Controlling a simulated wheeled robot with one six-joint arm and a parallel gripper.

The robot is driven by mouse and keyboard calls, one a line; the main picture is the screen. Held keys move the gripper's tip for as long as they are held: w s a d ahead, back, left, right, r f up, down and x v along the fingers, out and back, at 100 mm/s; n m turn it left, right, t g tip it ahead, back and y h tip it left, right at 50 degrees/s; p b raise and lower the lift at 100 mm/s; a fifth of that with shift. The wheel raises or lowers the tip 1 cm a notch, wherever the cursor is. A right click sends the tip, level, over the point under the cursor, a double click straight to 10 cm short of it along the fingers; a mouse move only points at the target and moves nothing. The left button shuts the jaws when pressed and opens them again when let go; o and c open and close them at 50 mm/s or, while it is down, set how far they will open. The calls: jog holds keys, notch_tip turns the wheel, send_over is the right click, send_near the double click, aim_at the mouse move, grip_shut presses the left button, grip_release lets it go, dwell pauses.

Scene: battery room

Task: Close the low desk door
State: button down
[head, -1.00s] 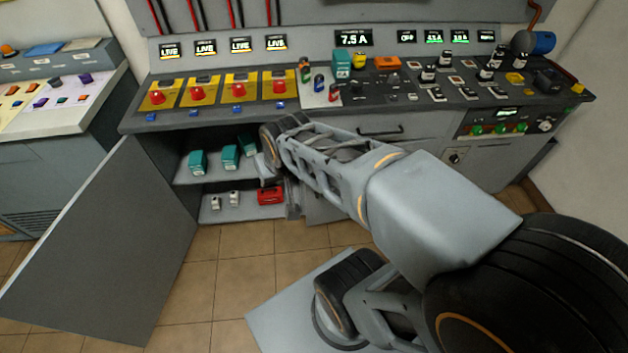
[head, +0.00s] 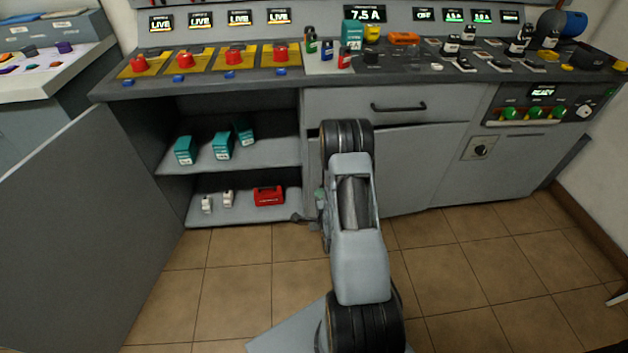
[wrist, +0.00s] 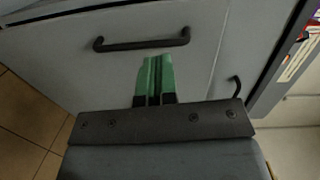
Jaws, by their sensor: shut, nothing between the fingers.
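The low desk door (head: 85,235) is a flat grey panel at the left of the head view. It stands wide open, swung out from the left side of the desk's open cupboard. My gripper, seen in the wrist view (wrist: 156,78), has its two green fingers together with nothing between them. The fingers point at a grey front with a dark bar handle (wrist: 142,40). In the head view my arm hides most of the gripper, right of the cupboard opening and well apart from the open door.
The cupboard shelves (head: 270,155) hold teal boxes, small white items and a red box (head: 269,196). A drawer with a black handle (head: 398,107) is right of the opening. Red buttons and switches cover the desk top. Tiled floor (head: 235,265) is clear between door and arm.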

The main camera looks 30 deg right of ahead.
jog(key=f, duration=0.1)
jog(key=b, duration=0.3)
send_near(312, 166)
jog(key=shift+m+t+h, duration=0.3)
jog(key=shift+m, duration=0.1)
jog(key=x, duration=0.7)
jog(key=shift+w+d+f, duration=0.1)
jog(key=shift+w+f, duration=0.15)
jog(key=shift+f, duration=0.1)
jog(key=shift+w, duration=0.1)
